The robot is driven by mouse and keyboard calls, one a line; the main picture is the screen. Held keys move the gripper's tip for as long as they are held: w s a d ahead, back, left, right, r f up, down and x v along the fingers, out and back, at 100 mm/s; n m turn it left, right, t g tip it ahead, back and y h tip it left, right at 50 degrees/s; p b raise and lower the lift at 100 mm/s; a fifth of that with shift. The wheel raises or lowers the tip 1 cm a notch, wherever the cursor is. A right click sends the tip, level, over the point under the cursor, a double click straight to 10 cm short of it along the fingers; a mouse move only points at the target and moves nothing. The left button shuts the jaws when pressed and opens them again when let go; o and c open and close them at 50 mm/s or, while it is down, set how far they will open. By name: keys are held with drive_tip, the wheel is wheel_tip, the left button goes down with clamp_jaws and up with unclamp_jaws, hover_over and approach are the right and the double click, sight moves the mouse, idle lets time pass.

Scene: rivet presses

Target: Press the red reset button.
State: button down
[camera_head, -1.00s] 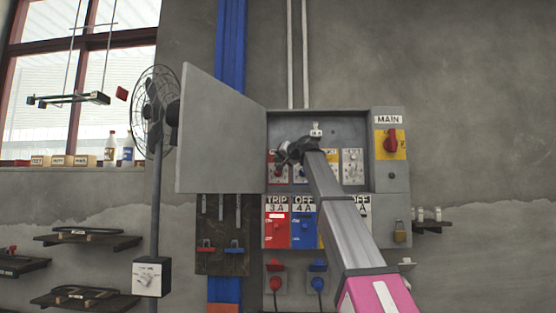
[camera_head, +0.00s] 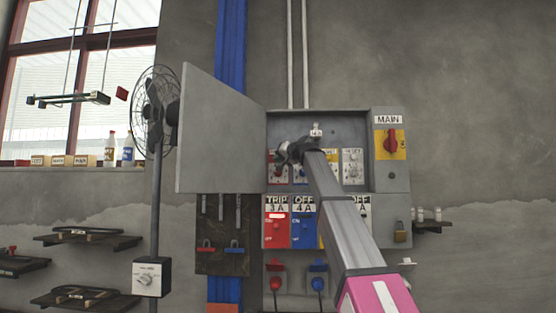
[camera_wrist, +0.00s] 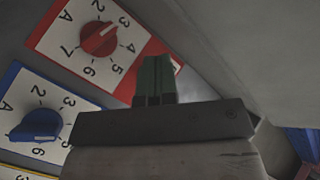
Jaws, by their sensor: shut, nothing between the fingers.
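The red-framed plate (camera_wrist: 75,35) with a red dial (camera_wrist: 99,38) shows at the upper left of the wrist view. The shut dark fingers of my gripper (camera_wrist: 155,80) overlap the red strip at this plate's right end. The red reset button cannot be made out; the fingers hide part of that strip. In the head view my gripper (camera_head: 286,153) is inside the open grey cabinet (camera_head: 345,120), just above the red plate (camera_head: 271,179) at its left. Whether the fingertips touch anything cannot be told.
The open cabinet door (camera_head: 222,130) stands left of my gripper. A blue dial (camera_wrist: 40,126) lies beside the red plate. A red MAIN switch (camera_head: 392,141) is at the right. Below are the red TRIP module (camera_head: 276,232) and blue OFF module (camera_head: 303,232).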

drive_tip(key=shift+w, duration=0.15)
idle(0.7)
drive_tip(key=shift+w, duration=0.25)
drive_tip(key=shift+w, duration=0.55)
idle(0.8)
drive_tip(key=shift+s, duration=0.15)
idle(0.3)
drive_tip(key=shift+s, duration=0.8)
drive_tip(key=shift+s, duration=0.1)
drive_tip(key=s, duration=0.4)
drive_tip(key=shift+s+a, duration=0.1)
drive_tip(key=shift+s, duration=0.3)
idle(0.6)
